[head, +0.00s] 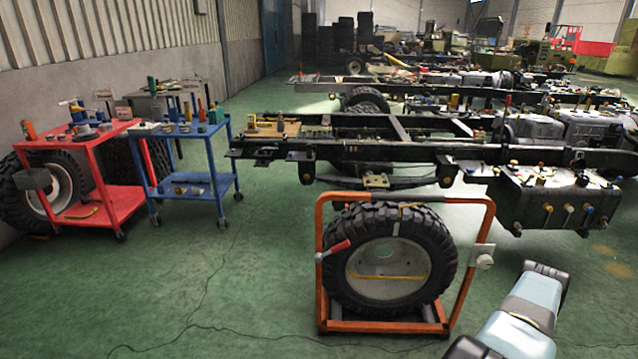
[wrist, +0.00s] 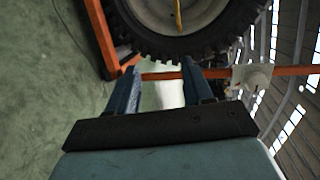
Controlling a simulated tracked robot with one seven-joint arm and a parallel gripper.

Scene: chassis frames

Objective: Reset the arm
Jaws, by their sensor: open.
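My arm (head: 520,318) reaches in from the lower right of the head view, beside the right post of an orange wheel stand. The fingers are not clearly seen there. I cannot tell from these frames how far the fingers are from the frame.
The orange stand (head: 322,255) holds an upright tyre (head: 445,255). Truck chassis (head: 400,152) with a dark tank (head: 530,205) stand behind it. A red cart (head: 85,158) and a blue cart (head: 185,187) with tools stand left. Green floor is clear at front left.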

